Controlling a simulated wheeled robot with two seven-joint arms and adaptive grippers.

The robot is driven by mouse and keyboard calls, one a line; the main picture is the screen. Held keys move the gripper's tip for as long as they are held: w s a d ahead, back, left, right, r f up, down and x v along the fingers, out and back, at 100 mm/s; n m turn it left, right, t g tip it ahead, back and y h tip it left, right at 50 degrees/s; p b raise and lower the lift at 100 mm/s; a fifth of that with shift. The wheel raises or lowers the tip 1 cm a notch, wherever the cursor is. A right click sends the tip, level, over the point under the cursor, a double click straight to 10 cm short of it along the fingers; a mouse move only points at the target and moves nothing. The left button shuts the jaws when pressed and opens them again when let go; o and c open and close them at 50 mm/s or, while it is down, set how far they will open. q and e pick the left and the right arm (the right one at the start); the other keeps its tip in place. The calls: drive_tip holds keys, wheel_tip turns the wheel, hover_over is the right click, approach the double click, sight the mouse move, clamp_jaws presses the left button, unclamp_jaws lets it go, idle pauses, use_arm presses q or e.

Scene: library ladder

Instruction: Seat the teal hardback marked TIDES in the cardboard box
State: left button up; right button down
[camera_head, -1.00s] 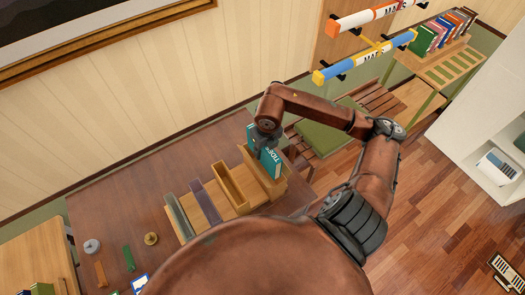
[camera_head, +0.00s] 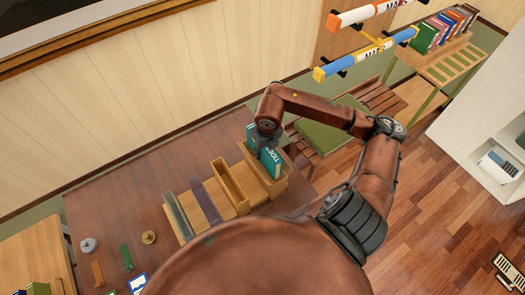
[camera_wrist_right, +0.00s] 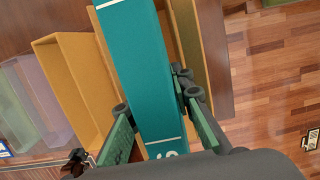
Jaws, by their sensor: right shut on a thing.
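The teal hardback marked TIDES (camera_head: 271,163) stands upright, its lower part behind the front wall of the tan, cardboard-coloured box (camera_head: 279,187) at the right end of the row on the table. My right gripper (camera_head: 266,134) is shut on the book from above. In the right wrist view the teal book (camera_wrist_right: 150,65) runs between the two fingers of my right gripper (camera_wrist_right: 160,122), with tan box walls (camera_wrist_right: 208,50) on both sides. The book's bottom edge is hidden, so I cannot tell whether it touches the box floor. My left gripper is out of view.
An open tan box (camera_head: 231,187), a purple holder (camera_head: 206,201) and a grey-green holder (camera_head: 178,217) stand left of the book's box. A brass piece (camera_head: 149,237) and small items lie farther left on the brown table (camera_head: 110,205). A green-cushioned bench (camera_head: 330,136) stands behind.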

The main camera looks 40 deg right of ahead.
sight(262, 156)
drive_tip(key=shift+f+b, duration=1.3)
drive_tip(key=shift+f, duration=0.2)
drive_tip(key=c, duration=1.7)
unclamp_jaws()
drive_tip(key=shift+o, duration=0.5)
drive_tip(key=shift+s, duration=0.1)
drive_tip(key=r, duration=0.4)
drive_tip(key=s+r, duration=0.1)
drive_tip(key=r, duration=0.7)
drive_tip(key=shift+s+a, duration=0.15)
drive_tip(key=shift+s, duration=0.15)
